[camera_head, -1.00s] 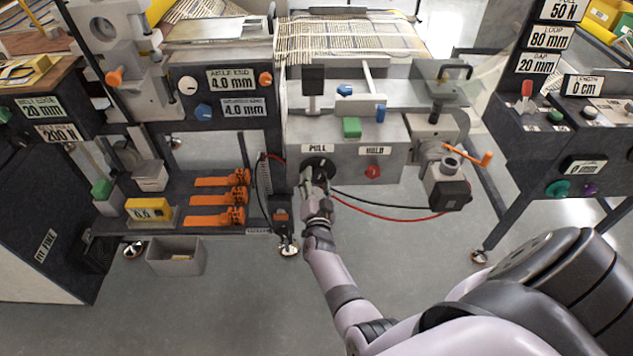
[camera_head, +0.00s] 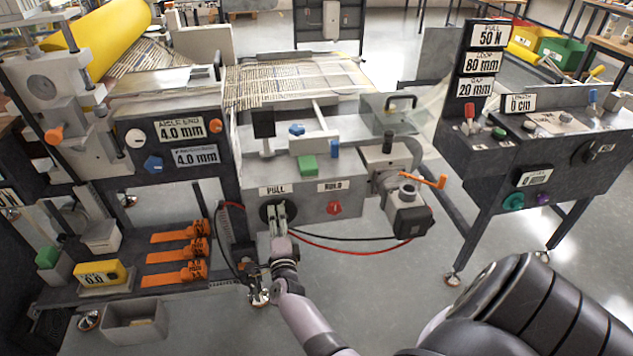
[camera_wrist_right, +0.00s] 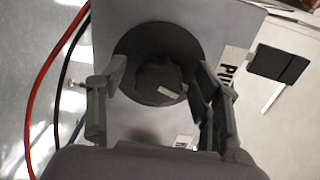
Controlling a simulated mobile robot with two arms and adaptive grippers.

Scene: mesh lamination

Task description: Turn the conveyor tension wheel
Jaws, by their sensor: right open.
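A round black wheel (camera_head: 265,213) with a raised hub sits on the grey front panel below the PULL label (camera_head: 278,189). In the right wrist view the wheel (camera_wrist_right: 135,45) lies straight ahead, its hub (camera_wrist_right: 157,74) bearing a pale mark. My right gripper (camera_head: 278,208) is in front of the wheel. In the wrist view its two fingers (camera_wrist_right: 159,80) are spread on either side of the hub, with gaps showing between them and the hub. I cannot tell how close the fingertips are to the wheel's face. My left gripper is not in view.
A red knob (camera_head: 333,208) sits right of the wheel. An orange-handled crank (camera_head: 428,181) sticks out farther right. Red and black cables (camera_head: 350,250) hang below the panel. Orange clamps (camera_head: 178,254) lie at left, and a grey bin (camera_head: 135,320) stands on the floor.

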